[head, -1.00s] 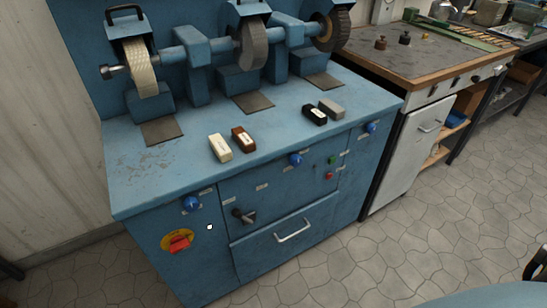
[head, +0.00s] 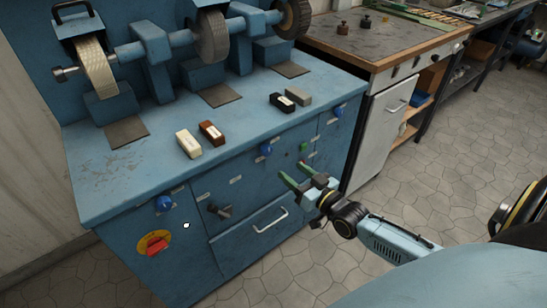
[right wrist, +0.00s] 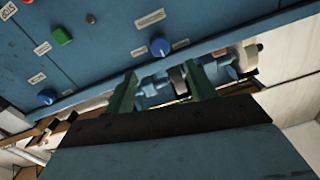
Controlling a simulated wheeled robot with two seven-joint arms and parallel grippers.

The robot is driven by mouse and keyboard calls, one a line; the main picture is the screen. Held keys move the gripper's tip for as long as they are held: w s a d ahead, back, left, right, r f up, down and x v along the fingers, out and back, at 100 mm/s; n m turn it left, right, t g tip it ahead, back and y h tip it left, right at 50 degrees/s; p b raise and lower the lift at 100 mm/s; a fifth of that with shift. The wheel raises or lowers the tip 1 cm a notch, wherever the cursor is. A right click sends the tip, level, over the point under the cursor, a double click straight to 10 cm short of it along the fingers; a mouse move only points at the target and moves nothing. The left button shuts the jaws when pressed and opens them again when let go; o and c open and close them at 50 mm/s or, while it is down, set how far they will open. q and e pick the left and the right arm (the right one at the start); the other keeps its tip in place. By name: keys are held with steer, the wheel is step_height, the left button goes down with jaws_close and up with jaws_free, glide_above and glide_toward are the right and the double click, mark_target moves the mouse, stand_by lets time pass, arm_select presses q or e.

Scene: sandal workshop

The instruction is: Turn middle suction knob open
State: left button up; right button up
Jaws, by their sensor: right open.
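The middle suction knob (head: 266,149) is a small blue knob on the front of the blue grinding bench (head: 110,190), below its top edge. It also shows in the right wrist view (right wrist: 160,47), just beyond and between my fingertips. My right gripper (head: 291,171) has green fingers, spread open and empty, in front of the bench, to the lower right of the knob and apart from it. The fingers also show in the right wrist view (right wrist: 161,70). My left gripper is not in view.
Other blue knobs sit at left (head: 164,203) and right (head: 339,111). A green button (head: 303,146) is right of the middle knob. A drawer handle (head: 270,220), black lever (head: 219,211) and red-yellow switch (head: 154,243) are lower. Wax bars (head: 189,144) lie on top.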

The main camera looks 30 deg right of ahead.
mark_target(269, 153)
steer(key=w, duration=0.2)
steer(key=w+b, duration=0.1)
steer(key=w, duration=0.2)
steer(key=w+a+b, duration=0.1)
steer(key=w, duration=0.2)
steer(key=shift+w+f, duration=0.1)
steer(key=shift+w, duration=0.15)
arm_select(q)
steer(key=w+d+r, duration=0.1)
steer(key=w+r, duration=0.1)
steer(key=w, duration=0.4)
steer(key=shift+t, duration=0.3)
arm_select(e)
steer(key=shift+w, duration=0.45)
steer(key=c, duration=1)
steer(key=shift+o, duration=0.2)
